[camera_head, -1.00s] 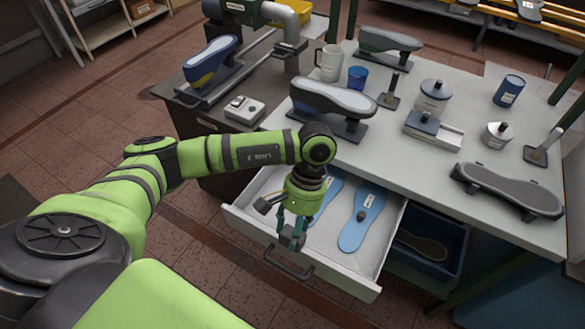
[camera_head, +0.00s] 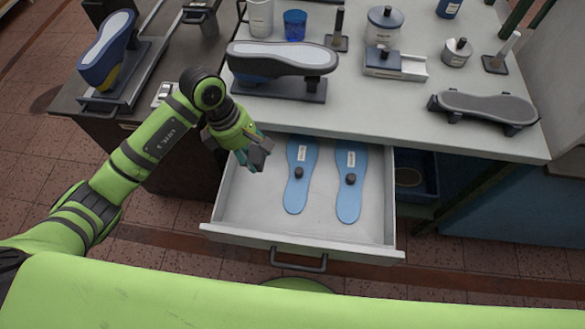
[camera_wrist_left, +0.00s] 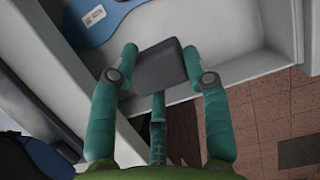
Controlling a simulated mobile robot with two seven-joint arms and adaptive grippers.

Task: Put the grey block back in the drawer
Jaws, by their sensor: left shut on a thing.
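The grey block (camera_wrist_left: 162,68) is a dark grey, squarish piece between the teal fingers of my left gripper (camera_wrist_left: 162,75) in the left wrist view. In the head view my left gripper (camera_head: 257,150) is shut on the block and is over the back left part of the open drawer (camera_head: 245,208), by the table's front edge. The block looks held above the drawer floor; its exact height is unclear. Two blue insole-shaped templates with dark knobs, one left (camera_head: 298,185) and one right (camera_head: 349,190), lie in the drawer. The drawer's left floor is bare.
The grey tabletop (camera_head: 400,115) overhangs the drawer's back. A shoe last on a stand (camera_head: 283,60) is at its front left edge, near my arm. A dark sole form (camera_head: 485,107) is at the right. A blue bin (camera_head: 415,182) is right of the drawer.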

